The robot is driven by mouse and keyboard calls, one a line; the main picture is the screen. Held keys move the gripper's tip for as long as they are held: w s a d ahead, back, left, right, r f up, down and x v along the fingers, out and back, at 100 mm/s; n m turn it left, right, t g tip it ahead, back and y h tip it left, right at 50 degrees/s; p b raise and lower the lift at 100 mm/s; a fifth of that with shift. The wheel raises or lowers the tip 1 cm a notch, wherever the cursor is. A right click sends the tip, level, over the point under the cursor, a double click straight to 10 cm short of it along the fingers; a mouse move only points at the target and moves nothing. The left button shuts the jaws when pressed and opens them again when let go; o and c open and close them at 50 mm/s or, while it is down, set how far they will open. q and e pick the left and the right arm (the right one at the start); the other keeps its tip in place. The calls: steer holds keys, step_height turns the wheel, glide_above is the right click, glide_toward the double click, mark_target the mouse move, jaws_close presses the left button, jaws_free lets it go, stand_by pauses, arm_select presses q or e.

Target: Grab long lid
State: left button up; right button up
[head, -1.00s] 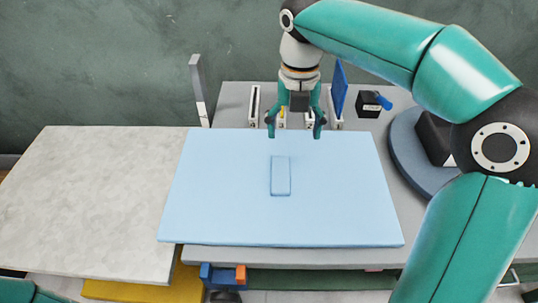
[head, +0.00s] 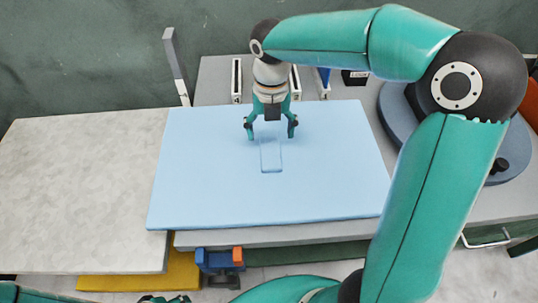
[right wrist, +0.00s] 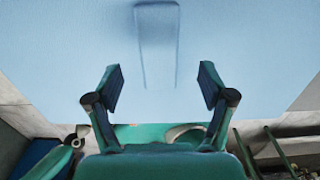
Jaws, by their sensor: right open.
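A long, narrow pale blue piece (head: 271,158), which looks like the long lid, lies on a large light blue foam slab (head: 200,195) of nearly the same colour. In the right wrist view the piece (right wrist: 158,45) extends from the top edge toward the space between my fingers. My right gripper (head: 271,137) is open and empty, pointing down over the far end of the piece, with one finger on either side. How high it is above the slab is hard to tell. At the bottom edge, a cut-off green and dark part may be my left gripper (head: 165,299); its fingers are unclear.
A pale stone-like slab (head: 80,190) lies left of the foam. A yellow piece (head: 150,277) and a blue and orange clamp-like part (head: 220,262) sit below the front edge. Slotted fixtures (head: 236,80) and a round grey-blue base (head: 398,105) stand behind and to the right.

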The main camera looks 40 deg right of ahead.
mark_target(269, 148)
steer(key=shift+s+a+f, duration=0.1)
steer(key=shift+a+f, duration=0.05)
steer(key=shift+f, duration=1.2)
steer(key=shift+s+a+f, duration=0.1)
steer(key=shift+f, duration=1.2)
steer(key=c, duration=1.3)
steer(key=shift+w+r, duration=0.1)
